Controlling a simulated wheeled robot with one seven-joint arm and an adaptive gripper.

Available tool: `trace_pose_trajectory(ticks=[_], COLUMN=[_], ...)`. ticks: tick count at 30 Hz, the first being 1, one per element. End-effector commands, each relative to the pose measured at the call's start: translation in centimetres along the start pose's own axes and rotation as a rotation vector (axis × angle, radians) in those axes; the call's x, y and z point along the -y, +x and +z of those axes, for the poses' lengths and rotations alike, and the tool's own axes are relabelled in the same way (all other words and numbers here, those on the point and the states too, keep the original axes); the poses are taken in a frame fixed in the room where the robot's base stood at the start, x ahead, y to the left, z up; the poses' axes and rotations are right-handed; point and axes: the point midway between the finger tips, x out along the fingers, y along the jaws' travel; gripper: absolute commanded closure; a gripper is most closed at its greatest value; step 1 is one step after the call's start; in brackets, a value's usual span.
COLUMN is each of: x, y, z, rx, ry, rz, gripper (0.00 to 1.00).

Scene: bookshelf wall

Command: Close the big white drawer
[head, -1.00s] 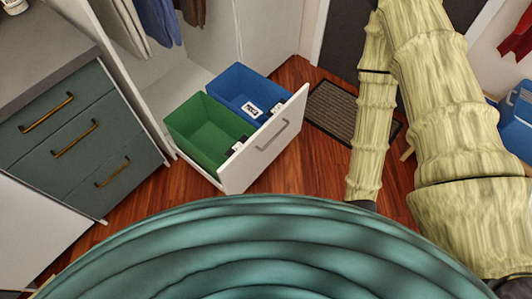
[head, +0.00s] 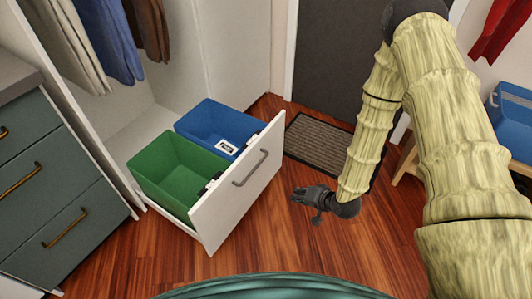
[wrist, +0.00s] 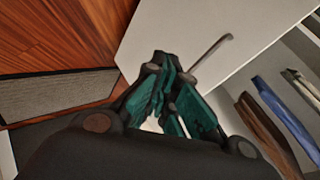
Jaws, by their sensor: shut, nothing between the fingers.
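The big white drawer (head: 225,205) is pulled out of the white closet, its front standing away from the frame. It holds a green bin (head: 172,168) and a blue bin (head: 205,125). A grey bar handle (head: 251,168) is on its front. My gripper (head: 296,194) is to the right of the drawer front, apart from it, pointing toward it. In the wrist view my gripper (wrist: 170,85) has its teal fingers together with nothing between them. The white drawer front (wrist: 195,40) and its handle (wrist: 210,60) show beyond the fingers.
Green drawers (head: 60,225) with brass handles stand at the left. Clothes (head: 110,40) hang above the open drawer. A doormat (head: 320,145) lies by the dark door. A stool with a blue crate (head: 510,120) stands at the right. The wooden floor before the drawer is clear.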

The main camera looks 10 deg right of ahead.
Motion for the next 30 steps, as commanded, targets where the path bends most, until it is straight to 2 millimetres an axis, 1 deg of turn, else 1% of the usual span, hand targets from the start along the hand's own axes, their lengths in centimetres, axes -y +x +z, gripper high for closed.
trace_pose_trajectory(ticks=[1,3,6,12,18,21,24,30], x=[-0.6,-0.1,0.3,1.3,1.9,2.1,2.2,2.5], y=[1.8,3.0,4.5,6.8,8.1,8.3,8.3,8.0], z=[-0.8,-2.2,-4.1,-7.6,-10.7,-12.0,-13.0,-14.1], rx=[-0.018,-0.036,-0.052,-0.058,-0.026,0.002,0.031,0.071], ry=[0.022,0.055,0.102,0.187,0.262,0.293,0.316,0.343], rz=[-0.044,-0.108,-0.199,-0.38,-0.553,-0.63,-0.691,-0.754], gripper=[1.0,1.0,1.0,1.0,1.0,1.0,1.0,1.0])
